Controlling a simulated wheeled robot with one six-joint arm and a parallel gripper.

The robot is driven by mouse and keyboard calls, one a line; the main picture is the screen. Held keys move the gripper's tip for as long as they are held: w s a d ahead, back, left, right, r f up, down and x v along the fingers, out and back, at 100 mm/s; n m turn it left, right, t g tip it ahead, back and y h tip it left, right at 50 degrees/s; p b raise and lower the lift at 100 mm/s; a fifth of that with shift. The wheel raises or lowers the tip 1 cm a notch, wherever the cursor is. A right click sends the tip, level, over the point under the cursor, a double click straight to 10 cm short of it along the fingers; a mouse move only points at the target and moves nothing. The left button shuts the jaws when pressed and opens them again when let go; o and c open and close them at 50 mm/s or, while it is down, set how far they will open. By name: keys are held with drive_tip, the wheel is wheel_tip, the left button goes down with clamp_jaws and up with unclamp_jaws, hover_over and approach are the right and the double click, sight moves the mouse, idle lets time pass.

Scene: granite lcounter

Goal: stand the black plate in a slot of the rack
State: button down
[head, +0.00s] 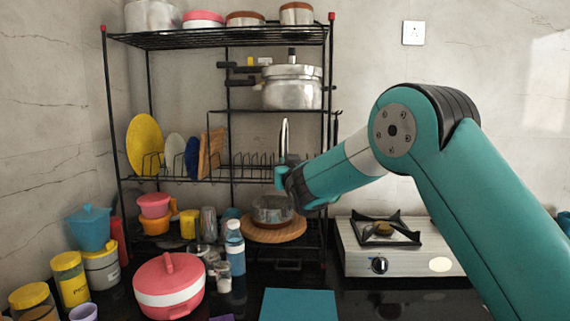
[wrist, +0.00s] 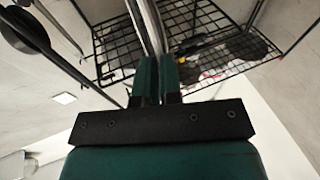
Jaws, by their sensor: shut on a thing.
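My gripper (head: 286,178) is at the right end of the rack's middle shelf, its fingers close together. It is shut on the black plate (head: 284,138), which shows as a thin, upright, shiny sliver seen nearly edge-on. In the wrist view the plate (wrist: 151,25) rises from between the two green fingers (wrist: 159,75). The wire rack (head: 240,168) has a row of upright slots; those in its middle look empty. Whether the plate's lower edge is inside a slot is hidden by my gripper.
A yellow plate (head: 145,145), a pale plate (head: 174,153), a blue plate (head: 192,157) and a wooden board (head: 212,152) stand at the rack's left. A pressure cooker (head: 292,87) sits above; a glass pot (head: 272,209) on a round board is below. A stove (head: 390,245) stands right.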

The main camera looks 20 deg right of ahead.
drive_tip(key=w+d+p, duration=0.2)
drive_tip(key=w, duration=0.4)
drive_tip(key=w+d+p, duration=0.2)
drive_tip(key=w, duration=0.4)
drive_tip(key=shift+w+d, duration=0.25)
drive_tip(key=shift+w, duration=0.1)
drive_tip(key=shift+f+b, duration=1.8)
drive_tip(key=shift+f, duration=0.1)
idle(0.5)
drive_tip(key=c, duration=1.2)
unclamp_jaws()
drive_tip(key=shift+s+f, duration=0.1)
